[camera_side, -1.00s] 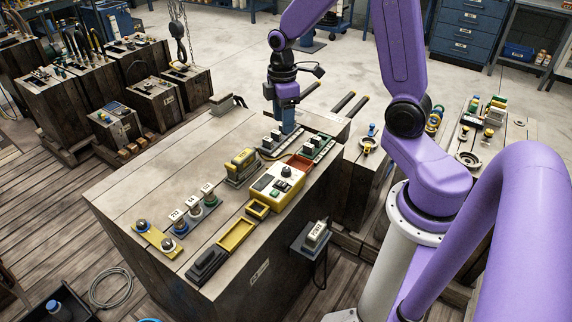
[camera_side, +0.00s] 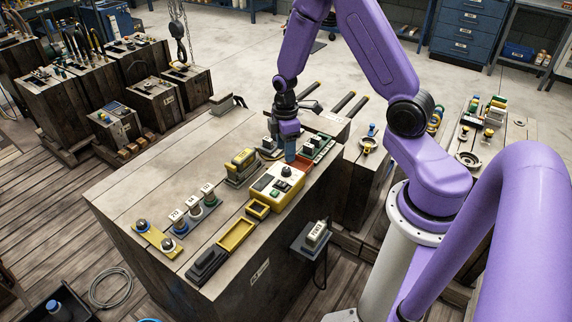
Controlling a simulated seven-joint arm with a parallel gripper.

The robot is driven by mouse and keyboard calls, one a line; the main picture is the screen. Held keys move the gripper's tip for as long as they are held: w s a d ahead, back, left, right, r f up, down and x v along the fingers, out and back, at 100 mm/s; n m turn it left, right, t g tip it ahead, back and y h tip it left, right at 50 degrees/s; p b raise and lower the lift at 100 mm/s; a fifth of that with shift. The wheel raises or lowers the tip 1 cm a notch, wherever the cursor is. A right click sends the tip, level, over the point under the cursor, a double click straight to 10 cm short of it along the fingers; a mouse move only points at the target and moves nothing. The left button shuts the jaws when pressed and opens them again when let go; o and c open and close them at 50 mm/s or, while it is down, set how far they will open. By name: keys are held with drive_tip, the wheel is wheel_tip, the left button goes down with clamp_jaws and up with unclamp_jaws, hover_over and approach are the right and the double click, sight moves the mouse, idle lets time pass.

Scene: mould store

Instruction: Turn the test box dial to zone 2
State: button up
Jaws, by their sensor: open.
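The test box (camera_side: 268,198) is a yellow case with a pale top panel on the wooden bench. Its black dial (camera_side: 286,172) stands up at the back right of the panel. The zone the dial points to is too small to read. My gripper (camera_side: 291,157), with blue fingers pointing down, is just behind and above the dial, close to it in the picture. It is open, with nothing seen between the fingers. Whether it touches the dial cannot be told from this view.
The bench top (camera_side: 150,174) is clear at the back left.

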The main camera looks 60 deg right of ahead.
sight(286, 169)
drive_tip(key=shift+s+f, duration=0.1)
drive_tip(key=shift+f, duration=3.25)
clamp_jaws()
